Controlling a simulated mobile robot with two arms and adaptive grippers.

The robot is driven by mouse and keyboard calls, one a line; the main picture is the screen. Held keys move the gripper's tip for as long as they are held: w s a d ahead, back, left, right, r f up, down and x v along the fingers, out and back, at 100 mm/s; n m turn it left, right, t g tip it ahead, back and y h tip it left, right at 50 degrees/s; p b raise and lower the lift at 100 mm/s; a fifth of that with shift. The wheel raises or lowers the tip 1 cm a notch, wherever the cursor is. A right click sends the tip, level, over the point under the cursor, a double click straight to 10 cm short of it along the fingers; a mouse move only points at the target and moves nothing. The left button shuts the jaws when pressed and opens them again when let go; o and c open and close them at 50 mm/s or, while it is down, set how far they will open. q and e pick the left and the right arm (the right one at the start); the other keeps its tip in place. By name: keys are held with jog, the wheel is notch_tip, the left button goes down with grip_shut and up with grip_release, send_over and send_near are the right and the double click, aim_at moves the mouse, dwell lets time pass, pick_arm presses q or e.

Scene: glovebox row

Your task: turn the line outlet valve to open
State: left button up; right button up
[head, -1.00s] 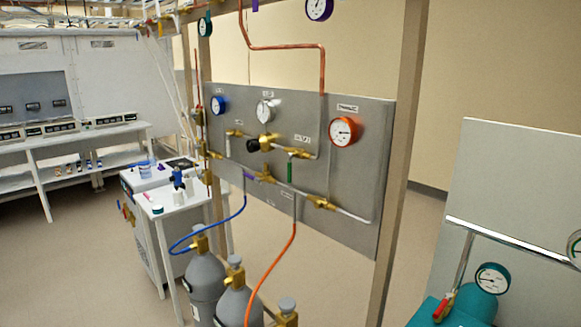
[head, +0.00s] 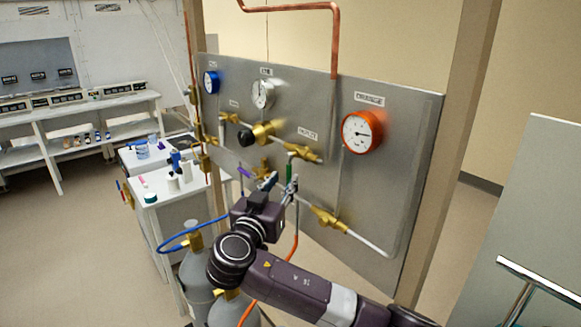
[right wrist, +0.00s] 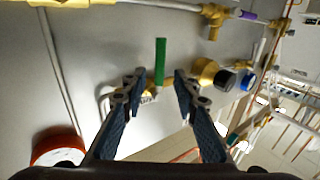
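The line outlet valve has a brass body (head: 304,153) on the grey panel, below a small label that seems to read outlet. Its green lever (head: 289,169) hangs down from the body, across the pipe line. My right gripper (head: 281,184) is in front of the lever's lower part, with its fingers apart. In the right wrist view the green lever (right wrist: 160,60) lies in the gap between the two open fingertips (right wrist: 160,78), with space on both sides. I cannot tell whether the fingers touch it. My left gripper is not in view.
A brass regulator with a black knob (head: 246,137) is left of the valve, and an orange-rimmed gauge (head: 361,132) is to its right. A brass fitting (head: 329,220) and pipe run below. Grey cylinders (head: 196,270) stand below the panel.

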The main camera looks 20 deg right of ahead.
aim_at(288, 175)
jog(key=p+x, duration=0.1)
jog(key=x, duration=0.3)
jog(key=shift+w+d, duration=0.1)
jog(key=shift+d, duration=0.1)
jog(key=shift+w+d+f, duration=0.15)
jog(key=shift+w+d, duration=0.15)
jog(key=shift+w, duration=0.2)
grip_shut()
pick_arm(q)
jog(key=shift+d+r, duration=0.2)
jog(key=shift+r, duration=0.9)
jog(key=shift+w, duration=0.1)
